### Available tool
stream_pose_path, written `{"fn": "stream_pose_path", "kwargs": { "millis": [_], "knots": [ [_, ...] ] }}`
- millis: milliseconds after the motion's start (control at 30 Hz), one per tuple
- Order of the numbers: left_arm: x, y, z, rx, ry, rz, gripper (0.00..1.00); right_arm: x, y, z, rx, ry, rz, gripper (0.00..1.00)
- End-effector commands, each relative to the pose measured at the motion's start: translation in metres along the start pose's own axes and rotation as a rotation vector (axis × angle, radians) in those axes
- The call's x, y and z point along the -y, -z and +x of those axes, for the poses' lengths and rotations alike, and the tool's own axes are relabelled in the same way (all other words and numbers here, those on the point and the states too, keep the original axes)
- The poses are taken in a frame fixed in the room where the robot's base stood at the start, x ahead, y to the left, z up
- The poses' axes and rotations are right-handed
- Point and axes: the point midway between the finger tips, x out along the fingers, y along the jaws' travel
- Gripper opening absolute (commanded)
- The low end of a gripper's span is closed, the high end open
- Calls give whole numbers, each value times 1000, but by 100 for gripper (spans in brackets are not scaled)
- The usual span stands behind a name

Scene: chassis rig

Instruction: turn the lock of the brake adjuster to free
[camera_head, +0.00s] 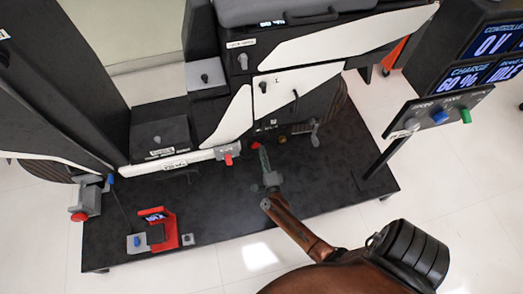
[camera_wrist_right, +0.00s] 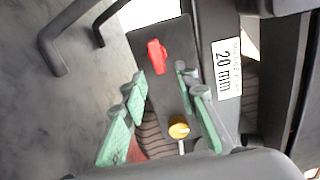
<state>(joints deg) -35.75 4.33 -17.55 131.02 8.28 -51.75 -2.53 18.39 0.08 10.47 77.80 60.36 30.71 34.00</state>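In the wrist view, a small red knob or lever (camera_wrist_right: 157,56) stands on a dark plate (camera_wrist_right: 172,32). A yellow round knob (camera_wrist_right: 179,128) sits on the same assembly, closer to my palm. The red part also shows in the head view (camera_head: 256,146), with the yellow knob (camera_head: 282,139) to its right. I cannot tell for certain which one is the lock. My right gripper (camera_head: 263,156) points at the red part. Its green fingers (camera_wrist_right: 160,80) are open and empty, and the red part lies just beyond their tips. My left gripper is not in view.
A white "20 mm" label (camera_wrist_right: 228,68) is beside the plate. A red-tipped grey bracket (camera_head: 228,157) is left of my gripper. A pedal-like part (camera_head: 315,137) is on the right. A control panel (camera_head: 437,112) stands further right. The black platform (camera_head: 225,205) is mostly clear in front.

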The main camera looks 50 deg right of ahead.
Motion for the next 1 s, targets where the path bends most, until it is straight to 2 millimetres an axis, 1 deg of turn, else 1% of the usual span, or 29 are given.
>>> {"fn": "stream_pose_path", "kwargs": {
  "millis": [33, 200, 300, 433, 533, 633, 1000],
  "knots": [
    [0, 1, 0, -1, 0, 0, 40, -2, 1, -12, -1, -3, 1, 28],
    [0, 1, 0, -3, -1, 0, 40, -2, 1, -49, -2, -3, 0, 28],
    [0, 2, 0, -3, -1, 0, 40, -2, 0, -68, -1, -4, 1, 28],
    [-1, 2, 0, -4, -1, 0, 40, -2, 1, -87, -1, -3, -1, 28],
    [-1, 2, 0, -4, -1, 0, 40, -1, 0, -95, -1, -1, 0, 28],
    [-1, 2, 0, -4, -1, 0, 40, 0, 1, -99, -1, 0, -1, 28],
    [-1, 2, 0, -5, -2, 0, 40, 0, 0, -100, 0, -1, 0, 28]
  ]
}}
